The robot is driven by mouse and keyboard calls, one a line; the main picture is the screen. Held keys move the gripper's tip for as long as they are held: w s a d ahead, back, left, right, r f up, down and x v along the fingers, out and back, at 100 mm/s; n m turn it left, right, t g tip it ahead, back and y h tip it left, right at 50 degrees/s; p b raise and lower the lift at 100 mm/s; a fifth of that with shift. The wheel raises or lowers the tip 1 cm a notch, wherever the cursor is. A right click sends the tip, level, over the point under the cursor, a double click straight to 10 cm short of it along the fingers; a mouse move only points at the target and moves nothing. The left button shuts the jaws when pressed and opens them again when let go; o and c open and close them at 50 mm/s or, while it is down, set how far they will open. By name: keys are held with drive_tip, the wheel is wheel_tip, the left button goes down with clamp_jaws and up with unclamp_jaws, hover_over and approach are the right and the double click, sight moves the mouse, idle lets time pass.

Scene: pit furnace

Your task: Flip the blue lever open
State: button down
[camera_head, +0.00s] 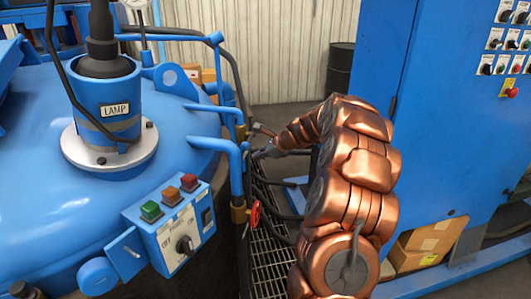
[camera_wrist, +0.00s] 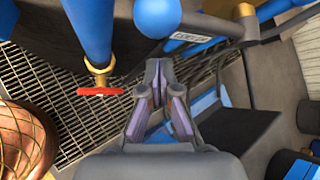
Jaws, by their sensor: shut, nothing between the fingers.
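My gripper (camera_head: 262,153) is at the end of the copper-coloured arm, close to the blue pipes at the furnace's right side. In the wrist view my gripper (camera_wrist: 158,78) has its fingertips together and nothing between them. A slim blue bar (camera_wrist: 203,44), perhaps the blue lever, lies just beyond and right of the fingertips, beside a brass fitting (camera_wrist: 245,14). I see a gap in the picture between it and the fingers, but cannot judge depth. In the head view the lever cannot be told apart from the pipes and my gripper.
A blue pipe with a brass valve and red handle (camera_wrist: 100,91) stands left of my gripper; the red handle also shows in the head view (camera_head: 255,213). A rounded blue pipe end (camera_wrist: 157,15) is near the fingertips. A control box (camera_head: 172,235) and blue cabinet (camera_head: 440,110) flank the arm.

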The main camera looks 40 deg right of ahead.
drive_tip(key=shift+w+a+r+p, duration=0.15)
drive_tip(key=shift+a+r, duration=0.3)
drive_tip(key=shift+r, duration=0.25)
drive_tip(key=shift+s+a+r+p, duration=0.15)
drive_tip(key=shift+a+r, duration=0.25)
drive_tip(key=shift+r, duration=0.3)
